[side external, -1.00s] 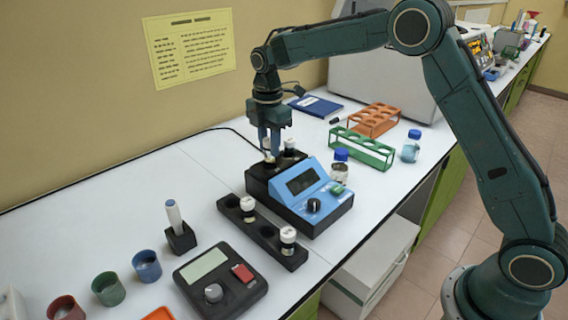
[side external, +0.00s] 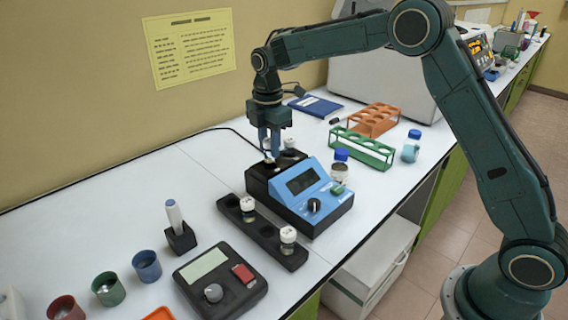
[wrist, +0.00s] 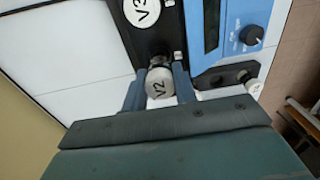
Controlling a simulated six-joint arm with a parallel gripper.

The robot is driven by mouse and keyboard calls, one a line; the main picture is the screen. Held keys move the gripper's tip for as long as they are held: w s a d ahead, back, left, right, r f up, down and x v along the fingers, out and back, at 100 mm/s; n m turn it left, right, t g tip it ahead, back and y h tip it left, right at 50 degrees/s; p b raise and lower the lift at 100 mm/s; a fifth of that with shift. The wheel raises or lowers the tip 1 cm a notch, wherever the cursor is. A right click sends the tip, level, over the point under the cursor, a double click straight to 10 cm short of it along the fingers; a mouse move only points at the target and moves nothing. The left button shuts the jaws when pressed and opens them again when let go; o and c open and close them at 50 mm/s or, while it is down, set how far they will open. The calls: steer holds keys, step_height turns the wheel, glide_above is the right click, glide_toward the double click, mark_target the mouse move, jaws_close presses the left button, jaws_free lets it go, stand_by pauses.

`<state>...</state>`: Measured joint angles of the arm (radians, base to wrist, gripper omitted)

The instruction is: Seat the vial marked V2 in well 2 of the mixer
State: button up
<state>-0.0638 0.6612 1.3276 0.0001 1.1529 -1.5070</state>
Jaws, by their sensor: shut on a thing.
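The vial marked V2 (wrist: 161,85) is between the fingers of my gripper (wrist: 160,92), which is shut on it; its white cap faces the wrist camera. In the side view my gripper (side external: 270,147) points down over the back of the blue and black mixer (side external: 330,202). The vial is at the mixer's black well block (side external: 257,180). Its lower part and the well under it are hidden, so I cannot tell how deep it sits. A vial marked V3 (wrist: 142,11) stands in the block beside it.
A black rack (side external: 268,236) with two white-capped vials stands in front of the mixer. A green rack (side external: 362,148), an orange rack (side external: 374,119) and a blue-capped bottle (side external: 411,147) are to the right. A black device (side external: 220,278) and several cups are at front left.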

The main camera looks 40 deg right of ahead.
steer(key=shift+f, duration=1.2)
stand_by(1.2)
steer(key=o, duration=1)
steer(key=shift+o, duration=0.7)
steer(key=shift+o, duration=1.2)
steer(key=shift+r, duration=0.2)
steer(key=shift+r, duration=3.35)
